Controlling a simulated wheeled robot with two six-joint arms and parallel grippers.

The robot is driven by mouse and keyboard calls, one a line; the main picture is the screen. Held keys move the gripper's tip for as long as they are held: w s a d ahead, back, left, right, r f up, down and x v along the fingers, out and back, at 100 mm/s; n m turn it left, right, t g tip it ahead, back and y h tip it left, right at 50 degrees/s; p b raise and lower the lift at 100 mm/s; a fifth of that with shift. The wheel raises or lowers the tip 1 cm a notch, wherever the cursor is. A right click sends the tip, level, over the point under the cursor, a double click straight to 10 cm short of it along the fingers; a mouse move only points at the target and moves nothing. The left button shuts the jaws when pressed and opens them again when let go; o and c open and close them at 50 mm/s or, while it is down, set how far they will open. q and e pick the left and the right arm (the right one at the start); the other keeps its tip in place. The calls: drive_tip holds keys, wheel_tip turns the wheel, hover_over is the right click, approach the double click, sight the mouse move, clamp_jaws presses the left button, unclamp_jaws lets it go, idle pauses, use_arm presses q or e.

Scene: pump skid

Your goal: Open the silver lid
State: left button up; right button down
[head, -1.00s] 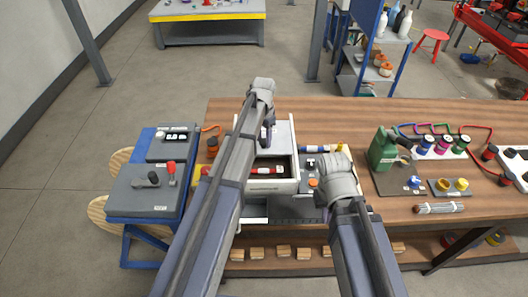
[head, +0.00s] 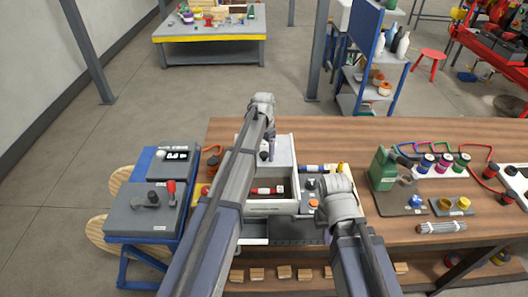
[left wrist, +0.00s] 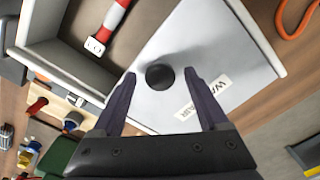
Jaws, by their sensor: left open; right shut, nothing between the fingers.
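The silver lid (left wrist: 215,65) is a flat light-grey panel with a round black knob (left wrist: 160,77) and a white label. It lies over the rear part of a white open-topped box (head: 272,207); it also shows in the head view (head: 284,150), partly behind my left arm. The front of the box is uncovered and holds a red-and-white cylinder (left wrist: 108,28). My left gripper (left wrist: 160,75) is open above the lid, its fingertips on either side of the knob with gaps showing. It also shows in the head view (head: 267,150). My right gripper's fingers are hidden by its wrist.
The box stands on a wooden bench (head: 420,235). A blue stand with grey control panels (head: 145,212) is at its left. Bare bench lies behind the box.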

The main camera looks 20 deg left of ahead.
use_arm(q)
drive_tip(key=shift+r, duration=0.1)
wheel_tip(320, 180, up, 8)
drive_tip(key=p, duration=0.8)
drive_tip(key=shift+f, duration=0.2)
drive_tip(key=shift+s+d, duration=0.2)
drive_tip(key=shift+s, duration=0.05)
drive_tip(key=s+d+f+b, duration=0.1)
drive_tip(key=s+d, duration=0.4)
drive_tip(key=s, duration=0.4)
drive_tip(key=s+d+f+n+b, duration=0.1)
drive_tip(key=s+d, duration=0.3)
drive_tip(key=s, duration=0.6)
drive_tip(key=s+d+f+n+y+b, duration=0.1)
drive_tip(key=s+d, duration=0.4)
drive_tip(key=s, duration=0.5)
drive_tip(key=shift+s+d+f+b, duration=0.15)
drive_tip(key=shift+d+f+b, duration=0.15)
drive_tip(key=shift+f+b, duration=0.3)
